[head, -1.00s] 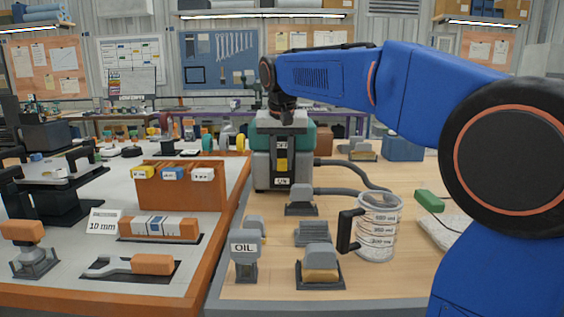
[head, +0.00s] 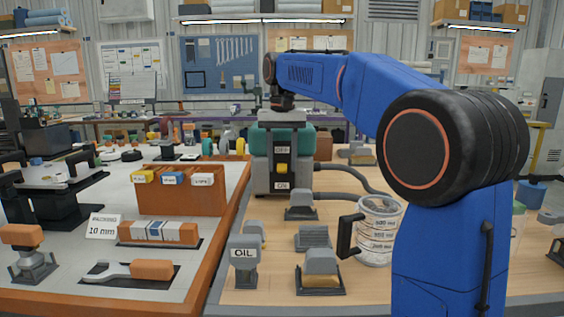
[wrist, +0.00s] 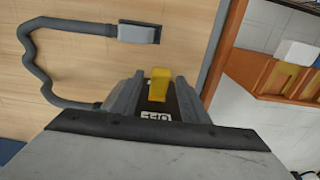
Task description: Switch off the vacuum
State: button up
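The vacuum (head: 261,171) is a grey and green box on the wooden bench. Its front has a yellow switch (head: 282,168) between an OFF label above and an ON label below. I cannot tell which way the switch is set. The switch also shows in the wrist view (wrist: 159,84), protruding from the front between grey ribs, with the OFF label beside it. My gripper (head: 282,103) is over the top of the vacuum, above and apart from the switch.
A grey hose (head: 350,175) runs right from the vacuum. An orange bin rack (head: 180,200) stands to its left.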

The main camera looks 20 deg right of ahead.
jog(key=shift+r, duration=0.1)
notch_tip(320, 180, up, 12)
dwell(0.8)
jog(key=shift+s, duration=0.1)
notch_tip(320, 180, down, 12)
jog(key=shift+r, duration=0.1)
jog(key=shift+f, duration=0.25)
dwell(0.5)
dwell(0.4)
